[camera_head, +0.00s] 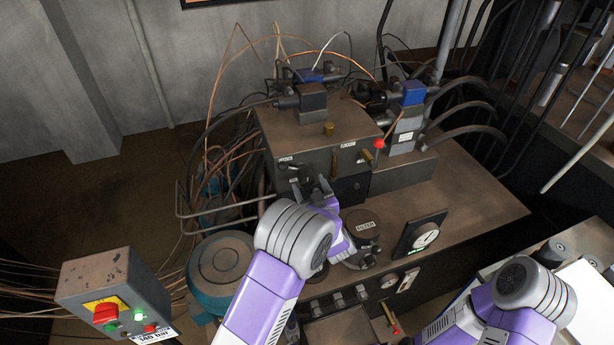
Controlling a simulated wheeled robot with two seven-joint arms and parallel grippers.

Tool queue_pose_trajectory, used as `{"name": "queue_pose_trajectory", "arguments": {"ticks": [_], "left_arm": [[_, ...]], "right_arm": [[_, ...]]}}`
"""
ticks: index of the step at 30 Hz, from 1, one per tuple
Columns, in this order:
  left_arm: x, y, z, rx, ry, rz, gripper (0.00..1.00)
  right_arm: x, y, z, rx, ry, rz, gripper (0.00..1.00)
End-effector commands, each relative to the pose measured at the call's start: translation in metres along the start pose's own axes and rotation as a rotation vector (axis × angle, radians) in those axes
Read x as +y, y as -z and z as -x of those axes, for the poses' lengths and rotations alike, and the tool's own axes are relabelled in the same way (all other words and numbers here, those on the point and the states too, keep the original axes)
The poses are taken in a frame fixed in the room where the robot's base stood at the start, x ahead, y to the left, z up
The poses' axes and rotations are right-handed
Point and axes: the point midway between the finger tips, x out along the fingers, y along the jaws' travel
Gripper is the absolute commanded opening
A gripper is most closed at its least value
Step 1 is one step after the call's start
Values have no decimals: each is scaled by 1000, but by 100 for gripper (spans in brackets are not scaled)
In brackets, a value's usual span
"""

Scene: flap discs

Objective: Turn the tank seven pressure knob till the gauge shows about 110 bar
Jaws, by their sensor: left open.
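A dark metal valve block (310,135) stands on the brown hydraulic unit, with small labels and a dark knob or fitting (292,168) on its front face. I cannot tell which part is the tank seven knob. My left gripper (311,184) is open in front of this face, its fingers close to the fitting; contact is unclear, and my purple arm hides the area below. A round gauge (425,238) with a white dial sits on a dark panel to the right; its reading is too small to tell. My right arm shows at lower right, but its gripper is out of view.
A control box (115,285) with a red switch stands at lower left. Loose cables and pipes (220,150) crowd the left of the block. The unit's brown top (460,205) is clear at right.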

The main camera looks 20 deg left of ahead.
Motion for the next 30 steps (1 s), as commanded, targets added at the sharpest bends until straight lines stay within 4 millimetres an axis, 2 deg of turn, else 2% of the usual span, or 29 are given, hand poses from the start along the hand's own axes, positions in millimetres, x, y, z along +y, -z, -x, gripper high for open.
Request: {"name": "queue_pose_trajectory", "arguments": {"ticks": [3, 7, 17, 20, 28, 30], "left_arm": [[-1, 0, -19, 1, 3, 0, 74], [0, 0, -31, 0, 0, 0, 74], [0, 0, -36, 0, -1, -1, 74], [0, 0, -36, 0, -1, -1, 62], [0, 0, -36, 0, -1, -1, 20], [0, 0, -36, 0, -1, 0, 18]], "right_arm": [[0, 0, 1, 0, 0, 0, 58], [0, 0, 1, 1, 0, 0, 58], [0, 0, 1, 1, 0, 0, 58], [0, 0, 1, 1, 0, 0, 58], [0, 0, 1, 1, 0, 0, 58], [0, 0, 1, 1, 0, 0, 58]]}}
